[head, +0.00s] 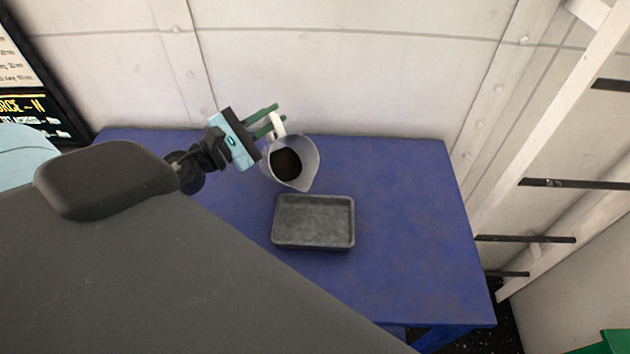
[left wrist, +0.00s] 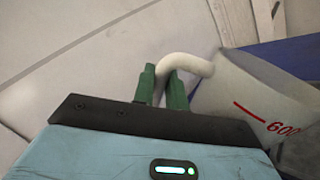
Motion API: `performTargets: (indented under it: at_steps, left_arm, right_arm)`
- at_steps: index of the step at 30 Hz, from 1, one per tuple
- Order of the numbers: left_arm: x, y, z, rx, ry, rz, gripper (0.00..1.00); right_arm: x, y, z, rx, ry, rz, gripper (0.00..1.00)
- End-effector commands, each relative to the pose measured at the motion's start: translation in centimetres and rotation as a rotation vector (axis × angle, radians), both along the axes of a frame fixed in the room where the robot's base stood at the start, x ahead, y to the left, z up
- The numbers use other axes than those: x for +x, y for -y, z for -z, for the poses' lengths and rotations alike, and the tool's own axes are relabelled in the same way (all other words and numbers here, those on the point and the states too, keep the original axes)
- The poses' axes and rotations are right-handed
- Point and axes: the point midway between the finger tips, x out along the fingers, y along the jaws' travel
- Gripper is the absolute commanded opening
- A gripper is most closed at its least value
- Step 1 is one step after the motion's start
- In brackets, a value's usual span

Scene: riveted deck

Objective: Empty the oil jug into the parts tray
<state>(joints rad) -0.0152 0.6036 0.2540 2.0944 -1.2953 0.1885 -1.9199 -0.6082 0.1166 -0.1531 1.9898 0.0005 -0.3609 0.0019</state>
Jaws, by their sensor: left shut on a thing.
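The oil jug (head: 308,158) is a pale translucent jug with dark oil (head: 286,163) inside. It is above the blue table, behind the parts tray, with its spout towards the tray; it looks slightly tilted. My left gripper (head: 270,118) has its green fingers shut on the jug's white handle. In the left wrist view the fingers (left wrist: 162,88) close around the handle (left wrist: 186,62), and the jug (left wrist: 250,98) shows a red mark reading 600. The parts tray (head: 313,245) is grey, rectangular and shallow, and looks empty. My right gripper is not in view.
The blue table (head: 410,210) is clear right of the tray. A riveted pale wall (head: 350,70) stands close behind it. A white rack with dark rungs (head: 550,184) stands at the right. A dark sign (head: 30,80) is at the left.

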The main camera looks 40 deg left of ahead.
Motion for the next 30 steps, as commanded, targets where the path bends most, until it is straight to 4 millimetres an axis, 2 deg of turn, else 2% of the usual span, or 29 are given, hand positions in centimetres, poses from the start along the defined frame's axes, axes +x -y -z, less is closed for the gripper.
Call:
performTargets:
  at_steps: [30]
  left_arm:
    - [-0.5,1.1,-0.3,0.127,0.059,-0.001,0.00]
  right_arm:
    - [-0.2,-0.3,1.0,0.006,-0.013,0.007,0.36]
